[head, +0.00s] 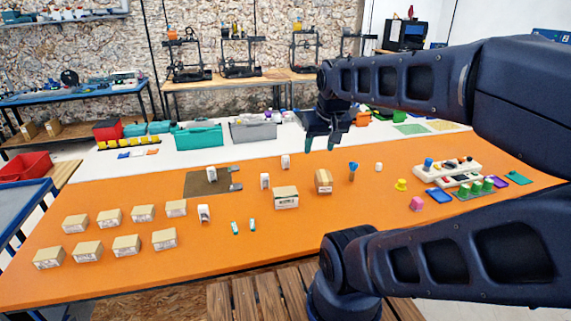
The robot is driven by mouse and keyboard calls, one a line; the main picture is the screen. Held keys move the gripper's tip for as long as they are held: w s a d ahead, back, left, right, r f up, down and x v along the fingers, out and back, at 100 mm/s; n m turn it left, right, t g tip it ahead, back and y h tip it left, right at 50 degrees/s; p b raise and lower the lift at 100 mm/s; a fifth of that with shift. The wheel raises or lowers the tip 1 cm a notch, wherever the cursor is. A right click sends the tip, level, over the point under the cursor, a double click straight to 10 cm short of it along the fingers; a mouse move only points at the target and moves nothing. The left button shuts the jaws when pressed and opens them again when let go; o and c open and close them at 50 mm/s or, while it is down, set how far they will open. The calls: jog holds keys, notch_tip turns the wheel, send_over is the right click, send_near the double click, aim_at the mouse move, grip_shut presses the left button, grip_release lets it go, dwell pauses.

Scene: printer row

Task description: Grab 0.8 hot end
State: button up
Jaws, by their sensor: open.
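My gripper (320,145) hangs open and empty above the far part of the orange table, fingers pointing down. I cannot tell which thing is the 0.8 hot end, as no label is readable. Small white-and-dark pieces stand on the table: one by the front boxes (204,214), one in the middle (265,181), one farther back (286,161) and one on a dark mat (211,174). None touches my gripper.
Several cardboard boxes (126,245) fill the left of the orange table (290,240). Two more boxes (285,197) stand mid-table. A white rack (447,168) with colored parts is at right. Teal (197,136) and grey bins (253,130) stand behind. The front middle is clear.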

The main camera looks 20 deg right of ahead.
jog(key=shift+w, duration=0.1)
jog(key=n+g+h, duration=0.4)
jog(key=n, duration=1.4)
send_over(287, 160)
jog(key=w+a, duration=0.2)
jog(key=a, duration=0.2)
notch_tip(287, 160, down, 27)
jog(key=shift+h, duration=0.3)
jog(key=x, duration=0.5)
jog(key=shift+s+d+f, duration=0.1)
jog(key=shift+s+d, duration=0.05)
jog(key=shift+s, duration=0.1)
jog(key=shift+s+x, duration=0.15)
jog(key=shift+x, duration=1.3)
jog(key=shift+s+x, duration=0.1)
jog(key=shift+x, duration=1.3)
